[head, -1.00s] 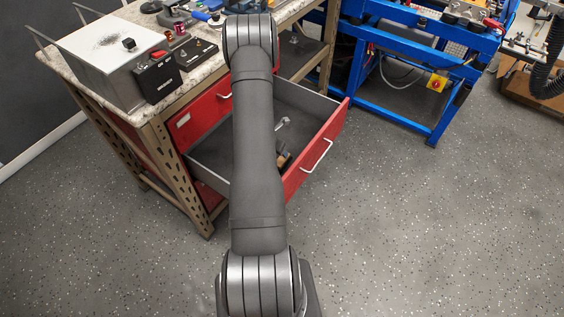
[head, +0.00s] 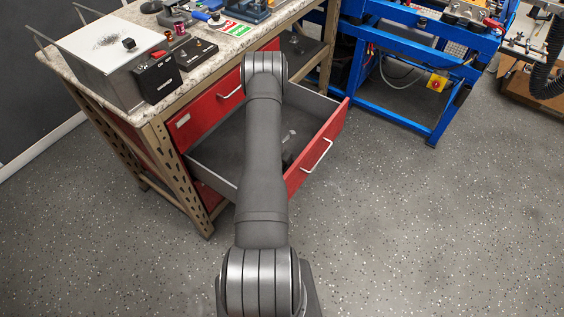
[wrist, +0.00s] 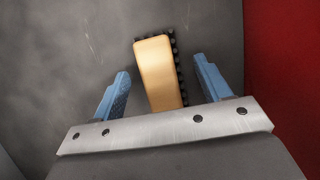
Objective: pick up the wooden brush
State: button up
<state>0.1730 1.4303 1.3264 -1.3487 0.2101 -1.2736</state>
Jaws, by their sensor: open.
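The wooden brush (wrist: 156,72) shows in the wrist view. It has a tan wooden back with dark bristles along its top and right edges, and it lies on the grey drawer floor. My gripper (wrist: 165,82) is open, with one blue finger on each side of the brush. The near end of the brush is between the fingers, and there is a visible gap on both sides.
The open drawer (head: 218,145) has a red front (head: 325,145) with a white handle; its red front wall is close on the right in the wrist view (wrist: 285,60). A workbench (head: 100,50) stands above the drawer. A blue frame (head: 400,118) stands at the right.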

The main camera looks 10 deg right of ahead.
jog(key=shift+c, duration=0.2)
jog(key=c, duration=1.1)
jog(key=shift+o, duration=0.2)
jog(key=shift+r, duration=0.1)
notch_tip(320, 180, up, 10)
jog(key=shift+f, duration=0.15)
jog(key=shift+o, duration=0.9)
jog(key=shift+c, duration=0.2)
